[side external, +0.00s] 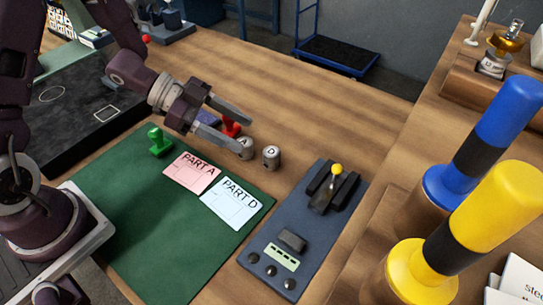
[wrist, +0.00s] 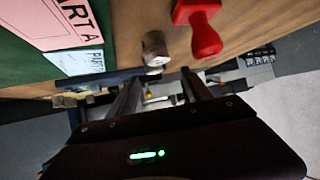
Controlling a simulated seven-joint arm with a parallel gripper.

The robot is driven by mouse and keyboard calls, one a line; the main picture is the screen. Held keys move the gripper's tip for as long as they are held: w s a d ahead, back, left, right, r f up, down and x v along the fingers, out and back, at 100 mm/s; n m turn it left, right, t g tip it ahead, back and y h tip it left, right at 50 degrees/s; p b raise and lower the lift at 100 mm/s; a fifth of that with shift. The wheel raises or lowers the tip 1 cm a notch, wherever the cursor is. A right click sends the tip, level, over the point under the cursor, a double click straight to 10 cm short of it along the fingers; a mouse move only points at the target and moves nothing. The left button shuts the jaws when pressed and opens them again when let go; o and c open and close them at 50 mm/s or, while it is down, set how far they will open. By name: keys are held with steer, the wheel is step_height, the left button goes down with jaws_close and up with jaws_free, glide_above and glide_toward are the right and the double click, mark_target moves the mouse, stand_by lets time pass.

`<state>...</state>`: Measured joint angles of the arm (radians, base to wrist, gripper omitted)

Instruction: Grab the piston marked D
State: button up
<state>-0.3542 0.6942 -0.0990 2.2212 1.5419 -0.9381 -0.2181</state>
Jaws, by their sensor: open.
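The piston marked D (side external: 271,158) is a small grey cylinder standing upright on the wooden bench. A similar piston marked A (side external: 244,148) stands just to its left. My gripper (side external: 246,135) is open, its fingertips close to piston A and left of piston D; a finger partly overlaps piston A in the side view. In the wrist view my gripper (wrist: 158,78) has its fingers apart, with nothing seen held between them. One metal piston (wrist: 154,48) shows just beyond the fingertips there; I cannot read its letter.
A red stamp (side external: 230,127) stands behind the pistons; it also shows in the wrist view (wrist: 205,35). The green mat (side external: 150,215) carries a pink PART A card (side external: 191,172) and a pale PART D card (side external: 231,203). A lever box (side external: 300,225) lies to the right.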

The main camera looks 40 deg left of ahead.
mark_target(270, 152)
steer(key=shift+s+d+f+g+h, duration=0.15)
steer(key=shift+s+d+f+h, duration=0.05)
steer(key=shift+d, duration=0.25)
steer(key=shift+s+d+f+g+h, duration=0.15)
steer(key=shift+d+h, duration=0.05)
steer(key=shift+d, duration=0.2)
steer(key=x, duration=0.6)
steer(key=shift+w+r, duration=0.25)
jaws_close()
